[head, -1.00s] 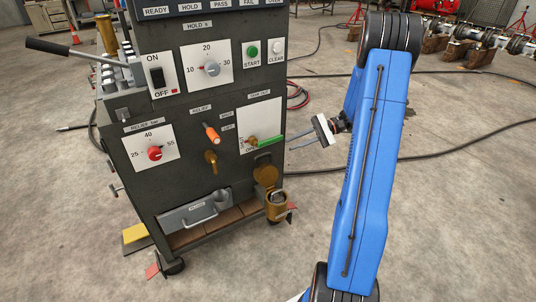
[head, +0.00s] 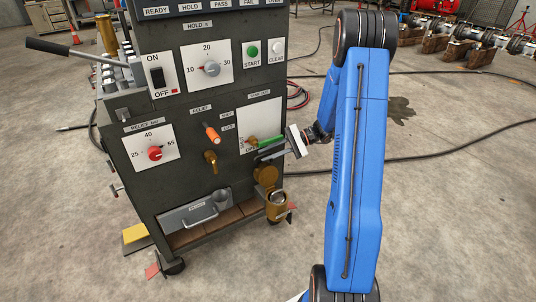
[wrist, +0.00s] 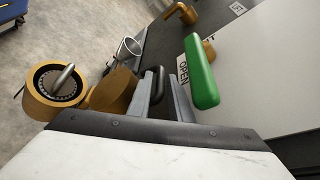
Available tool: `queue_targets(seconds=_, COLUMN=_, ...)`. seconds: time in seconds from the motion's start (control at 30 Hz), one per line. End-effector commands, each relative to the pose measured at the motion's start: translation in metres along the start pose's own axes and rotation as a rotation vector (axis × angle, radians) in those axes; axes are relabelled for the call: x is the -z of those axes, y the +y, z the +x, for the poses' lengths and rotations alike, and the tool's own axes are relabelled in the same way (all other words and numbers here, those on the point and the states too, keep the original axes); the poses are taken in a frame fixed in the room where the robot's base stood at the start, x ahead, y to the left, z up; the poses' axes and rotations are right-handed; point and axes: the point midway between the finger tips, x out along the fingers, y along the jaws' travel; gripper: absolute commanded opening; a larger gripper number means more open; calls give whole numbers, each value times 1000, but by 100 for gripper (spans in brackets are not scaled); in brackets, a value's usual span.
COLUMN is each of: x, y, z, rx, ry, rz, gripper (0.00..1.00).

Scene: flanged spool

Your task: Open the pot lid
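The brass pot (head: 277,207) hangs low on the cabinet's right front corner. Its top is uncovered, and the wrist view shows a dark round interior with a pale metal piece in the pot (wrist: 37,104). A round brass disc, apparently the lid (head: 265,174), stands raised above and behind the pot; it also shows in the wrist view (wrist: 112,93). My gripper (head: 262,156) is just above the disc and below the green lever. Its fingers (wrist: 167,90) are apart. A dark rounded piece (wrist: 157,84) shows between them; I cannot tell whether they touch it.
The green lever (head: 271,141) by the OPEN label is close to my fingers, at right in the wrist view (wrist: 202,75). A brass tap (head: 211,157) and orange handle (head: 211,132) are to the left. Cables lie on the floor at right; the floor there is mostly clear.

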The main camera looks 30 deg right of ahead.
Motion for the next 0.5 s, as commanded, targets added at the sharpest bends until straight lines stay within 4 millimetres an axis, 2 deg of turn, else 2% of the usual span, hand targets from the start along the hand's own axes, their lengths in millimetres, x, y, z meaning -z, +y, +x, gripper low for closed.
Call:
queue_targets(seconds=0.1, x=0, y=0, z=0, rx=0, ry=0, rz=0, gripper=18)
queue_targets(seconds=0.2, x=0, y=0, z=0, rx=0, ry=0, rz=0, gripper=0)
queue_targets(seconds=0.37, x=0, y=0, z=-1, rx=0, ry=0, rz=0, gripper=0)
queue_targets(seconds=0.5, x=-8, y=5, z=-5, rx=1, ry=1, rz=-1, gripper=0)
